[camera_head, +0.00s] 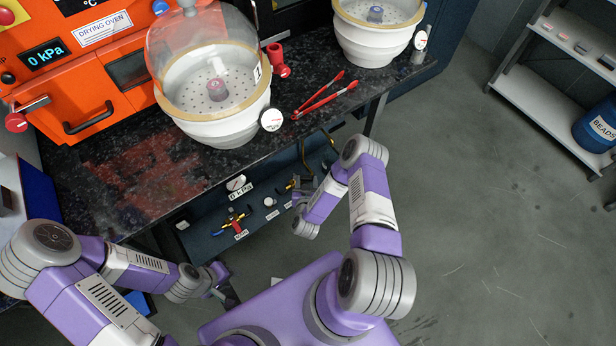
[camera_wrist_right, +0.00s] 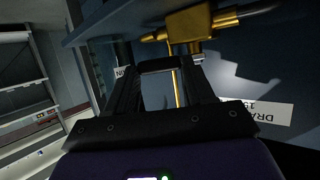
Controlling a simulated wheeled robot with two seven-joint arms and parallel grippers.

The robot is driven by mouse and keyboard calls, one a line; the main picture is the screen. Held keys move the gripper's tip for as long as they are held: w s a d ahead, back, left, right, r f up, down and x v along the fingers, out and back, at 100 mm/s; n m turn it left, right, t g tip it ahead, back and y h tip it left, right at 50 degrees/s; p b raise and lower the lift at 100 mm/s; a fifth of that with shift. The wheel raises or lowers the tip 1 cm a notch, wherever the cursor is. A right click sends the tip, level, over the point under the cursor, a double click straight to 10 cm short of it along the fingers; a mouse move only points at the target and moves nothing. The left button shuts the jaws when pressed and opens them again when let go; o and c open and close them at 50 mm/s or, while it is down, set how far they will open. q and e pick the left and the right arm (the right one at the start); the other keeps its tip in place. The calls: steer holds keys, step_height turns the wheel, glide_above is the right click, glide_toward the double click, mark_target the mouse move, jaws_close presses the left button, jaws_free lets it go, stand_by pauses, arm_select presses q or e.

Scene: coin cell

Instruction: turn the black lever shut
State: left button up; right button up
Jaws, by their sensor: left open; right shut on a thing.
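My right gripper (camera_wrist_right: 165,75) is below the bench top, at a brass valve (camera_wrist_right: 190,30) on the dark back panel. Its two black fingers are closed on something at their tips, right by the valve. This fits the black lever, but the fingers hide most of it and I cannot read its angle. In the head view, my right arm covers that spot, with brass fittings (camera_head: 292,185) showing beside it. My left gripper (camera_head: 226,290) is open and empty at the lower left, away from the valves, partly hidden by its own wrist.
The dark bench top (camera_head: 130,180) overhangs the pipework. The floor (camera_head: 470,200) at right is clear.

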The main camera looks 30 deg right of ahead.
steer(key=m+g+h, duration=0.1)
steer(key=a+m+g+h+p, duration=0.1)
steer(key=m, duration=0.1)
steer(key=shift+s+a+r+h, duration=0.1)
steer(key=shift+s+a+h, duration=0.15)
steer(key=shift+h, duration=0.15)
steer(key=m+g+h, duration=0.1)
steer(key=a+m+g+p, duration=0.1)
steer(key=shift+m+h, duration=0.4)
steer(key=m+g, duration=0.1)
steer(key=a+m+g+h, duration=0.1)
steer(key=g, duration=0.1)
steer(key=shift+w, duration=0.1)
steer(key=shift+w+a+m+g+h+b, duration=0.1)
steer(key=shift+a+m+g+h+b, duration=0.2)
steer(key=shift+m+g, duration=0.5)
steer(key=shift+w+a+m+g+h+b, duration=0.1)
steer(key=shift+a+m+g+h+b, duration=0.15)
steer(key=shift+m+g, duration=0.5)
steer(key=o, duration=1)
steer(key=shift+o, duration=0.2)
